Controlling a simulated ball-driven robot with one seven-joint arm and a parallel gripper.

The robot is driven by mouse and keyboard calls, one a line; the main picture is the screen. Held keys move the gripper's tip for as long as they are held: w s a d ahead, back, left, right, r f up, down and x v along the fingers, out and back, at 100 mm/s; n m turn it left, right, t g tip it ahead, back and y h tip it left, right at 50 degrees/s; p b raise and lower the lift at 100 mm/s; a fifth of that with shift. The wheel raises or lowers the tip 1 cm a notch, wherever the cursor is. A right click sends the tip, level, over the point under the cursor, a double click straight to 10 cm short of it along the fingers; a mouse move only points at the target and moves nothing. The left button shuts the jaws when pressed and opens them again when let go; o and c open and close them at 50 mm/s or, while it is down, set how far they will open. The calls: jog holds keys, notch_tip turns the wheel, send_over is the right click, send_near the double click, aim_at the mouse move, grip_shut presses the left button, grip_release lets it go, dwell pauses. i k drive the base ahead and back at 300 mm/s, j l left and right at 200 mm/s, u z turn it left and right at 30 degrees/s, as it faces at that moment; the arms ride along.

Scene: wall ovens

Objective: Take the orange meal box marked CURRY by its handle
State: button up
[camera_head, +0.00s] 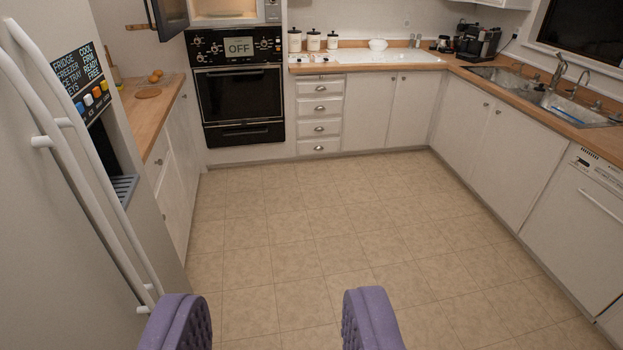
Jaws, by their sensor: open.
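No orange meal box and no CURRY marking show in this view. My gripper (275,303) is at the bottom of the picture, with its two purple padded fingers wide apart. Only bare tiled floor shows between them, and the gripper holds nothing.
A fridge (50,250) with long white handles stands close on the left. A black wall oven (238,95) reading OFF is at the back, below an open lit compartment (222,10). Counters (370,60) line the back and right. The tiled floor (300,225) is clear.

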aim_at(324, 59)
jog(key=i+l+z, duration=0.1)
jog(key=i+z, duration=0.35)
jog(key=i, duration=3.85)
jog(key=i+u, duration=0.25)
jog(key=i, duration=0.2)
jog(key=i+l+u, duration=0.2)
jog(key=i, duration=0.2)
jog(key=i+l+u, duration=0.1)
jog(key=i+u, duration=0.15)
jog(key=i, duration=0.2)
